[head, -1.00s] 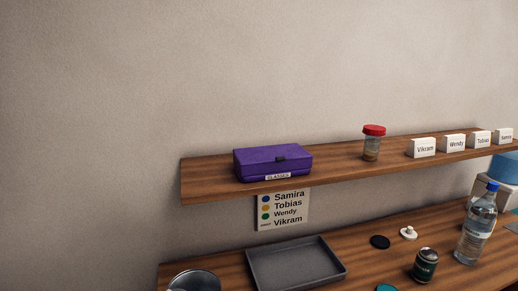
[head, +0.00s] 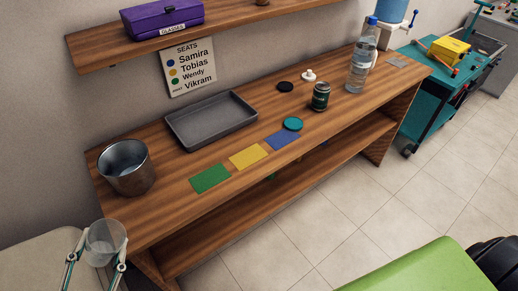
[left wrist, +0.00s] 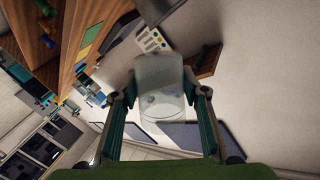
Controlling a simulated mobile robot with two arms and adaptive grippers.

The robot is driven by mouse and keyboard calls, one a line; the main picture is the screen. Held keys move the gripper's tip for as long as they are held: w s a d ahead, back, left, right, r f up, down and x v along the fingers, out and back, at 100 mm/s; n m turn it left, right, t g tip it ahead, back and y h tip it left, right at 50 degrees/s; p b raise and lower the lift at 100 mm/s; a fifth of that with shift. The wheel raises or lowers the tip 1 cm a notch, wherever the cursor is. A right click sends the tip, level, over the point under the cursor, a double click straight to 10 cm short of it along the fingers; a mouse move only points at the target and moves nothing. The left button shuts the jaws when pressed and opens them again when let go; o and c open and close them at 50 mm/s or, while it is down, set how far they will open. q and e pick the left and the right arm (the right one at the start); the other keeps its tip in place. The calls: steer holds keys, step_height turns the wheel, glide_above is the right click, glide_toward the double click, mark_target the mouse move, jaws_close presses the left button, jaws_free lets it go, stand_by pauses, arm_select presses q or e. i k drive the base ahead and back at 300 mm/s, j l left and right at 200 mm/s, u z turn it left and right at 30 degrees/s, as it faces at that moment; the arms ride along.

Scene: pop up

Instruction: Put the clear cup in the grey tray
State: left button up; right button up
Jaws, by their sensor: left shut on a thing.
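My left gripper (head: 95,262) is at the lower left of the head view, shut on the clear cup (head: 105,240). It holds the cup off the left end of the wooden counter. In the left wrist view the clear cup (left wrist: 160,85) sits between the two fingers of the left gripper (left wrist: 160,105). The grey tray (head: 212,121) lies on the counter against the wall and looks empty. My right gripper does not show.
A metal bucket (head: 127,168) stands between the cup and the tray. Green (head: 210,178), yellow (head: 248,157) and blue (head: 283,140) mats lie before the tray. A can (head: 320,97) and a bottle (head: 361,60) stand farther right. A shelf (head: 120,52) hangs above.

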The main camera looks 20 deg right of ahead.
mark_target(213, 121)
steer(key=k+l+u, duration=0.1)
steer(key=l, duration=0.6)
steer(key=l+u, duration=0.2)
steer(key=l, duration=0.45)
steer(key=i+l+u, duration=0.2)
steer(key=l, duration=0.4)
steer(key=k+l+u, duration=0.1)
steer(key=l+u, duration=0.15)
steer(key=l, duration=0.4)
steer(key=k+l+u, duration=0.2)
steer(key=l, duration=0.4)
steer(key=l+u, duration=0.2)
steer(key=l, duration=0.45)
steer(key=k+l+u, duration=0.2)
steer(key=l, duration=0.4)
steer(key=k+l+u, duration=0.2)
steer(key=l, duration=0.35)
steer(key=k+l+u, duration=0.2)
steer(key=l, duration=0.35)
steer(key=k+l, duration=0.2)
steer(key=l, duration=0.25)
steer(key=i+j, duration=0.15)
steer(key=i, duration=0.35)
steer(key=i+j, duration=0.15)
steer(key=i, duration=0.35)
